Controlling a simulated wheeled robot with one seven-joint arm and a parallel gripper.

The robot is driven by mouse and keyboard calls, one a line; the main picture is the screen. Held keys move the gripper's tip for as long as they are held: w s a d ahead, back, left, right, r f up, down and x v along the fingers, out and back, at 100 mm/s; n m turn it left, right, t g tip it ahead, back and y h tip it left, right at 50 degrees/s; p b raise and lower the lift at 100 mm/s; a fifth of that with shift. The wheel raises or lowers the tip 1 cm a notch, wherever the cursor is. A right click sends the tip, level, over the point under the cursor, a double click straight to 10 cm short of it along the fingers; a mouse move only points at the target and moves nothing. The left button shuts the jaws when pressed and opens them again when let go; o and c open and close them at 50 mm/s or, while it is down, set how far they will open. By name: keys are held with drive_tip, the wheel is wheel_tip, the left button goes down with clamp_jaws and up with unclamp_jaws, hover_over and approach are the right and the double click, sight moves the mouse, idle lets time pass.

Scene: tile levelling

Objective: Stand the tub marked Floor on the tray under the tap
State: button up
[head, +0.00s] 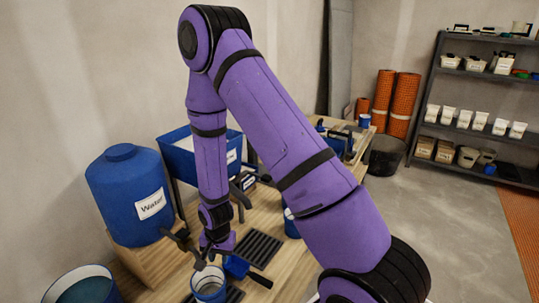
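The blue water barrel (125,195), labelled Water, stands on a wooden block, with a dark tap (182,236) at its lower right. My gripper (206,264) points down right of the tap, just above the rim of a blue tub (209,284) with a pale inside. The fingers are small and partly hidden, so I cannot tell whether they grip the rim. Another blue tub (291,226) stands partly behind my arm. No Floor marking is readable on either tub. A dark slatted tray (262,247) lies on the bench; another dark slatted piece (236,295) shows beside the nearer tub.
A blue scoop-like tool (236,267) with a dark handle lies right of my gripper. A large blue bucket (85,290) is at lower left. A blue hopper (182,155) stands behind my arm. Shelves (432,100) are at far right, with clear floor before them.

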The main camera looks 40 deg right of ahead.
wheel_tip(320, 180, up, 28)
drive_tip(key=s+d+n+t, duration=0.2)
drive_tip(key=n, duration=0.2)
drive_tip(key=s+d+r+n+t, duration=0.2)
drive_tip(key=s+r+n, duration=0.3)
drive_tip(key=s+r, duration=1.2)
drive_tip(key=shift+s+t, duration=0.3)
drive_tip(key=shift+s, duration=0.9)
